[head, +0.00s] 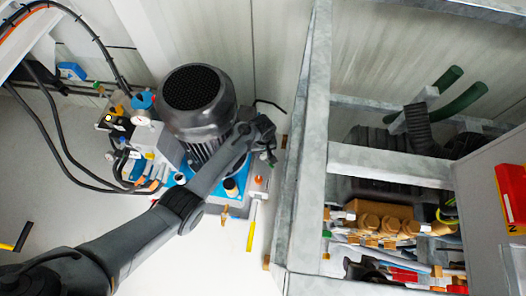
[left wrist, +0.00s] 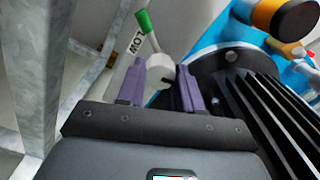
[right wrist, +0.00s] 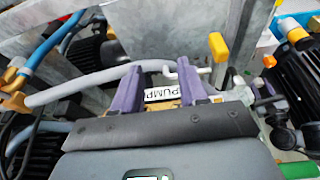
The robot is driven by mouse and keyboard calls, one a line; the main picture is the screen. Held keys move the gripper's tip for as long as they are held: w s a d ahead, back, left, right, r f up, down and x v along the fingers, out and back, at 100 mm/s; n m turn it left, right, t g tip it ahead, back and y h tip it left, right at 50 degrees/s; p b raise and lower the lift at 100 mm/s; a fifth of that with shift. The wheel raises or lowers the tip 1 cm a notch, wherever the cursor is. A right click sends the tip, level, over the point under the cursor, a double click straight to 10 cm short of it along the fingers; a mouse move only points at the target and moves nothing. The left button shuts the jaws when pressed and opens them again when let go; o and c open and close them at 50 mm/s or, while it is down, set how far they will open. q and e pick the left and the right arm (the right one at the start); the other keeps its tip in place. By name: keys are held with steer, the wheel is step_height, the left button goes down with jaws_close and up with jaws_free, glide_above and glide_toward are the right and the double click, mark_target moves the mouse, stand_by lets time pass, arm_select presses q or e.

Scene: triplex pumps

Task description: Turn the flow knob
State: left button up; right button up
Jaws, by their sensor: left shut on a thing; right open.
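The flow knob (left wrist: 157,68) is a pale, rounded piece in the left wrist view, beside a white label (left wrist: 137,42) on which "LOW" can be read. My left gripper (left wrist: 160,78) has its purple fingers on either side of the knob, shut on it. In the head view my left gripper (head: 266,143) is beside the dark pump motor (head: 197,95), and the knob cannot be made out there. My right gripper (right wrist: 158,88) is open, with a "PUMP" label (right wrist: 161,94) showing between its fingers. It cannot be made out in the head view.
The finned motor is close on the right of my left gripper. A green-tipped lever (left wrist: 145,22) stands just beyond it. Grey metal frame posts (head: 307,145) rise to the right. Near my right gripper are a pale hose (right wrist: 85,83) and a yellow-handled part (right wrist: 218,47).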

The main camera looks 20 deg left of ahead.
arm_select(q)
steer(key=m+p, duration=0.2)
steer(key=m, duration=0.1)
steer(key=shift+r, duration=0.15)
steer(key=m+p, duration=0.1)
steer(key=m, duration=0.3)
steer(key=shift+m, duration=0.4)
steer(key=m, duration=0.5)
steer(key=shift+p, duration=0.35)
steer(key=m, duration=0.4)
steer(key=shift+f+m, duration=0.2)
steer(key=shift+m, duration=0.6)
steer(key=o, duration=1)
steer(key=shift+o, duration=0.2)
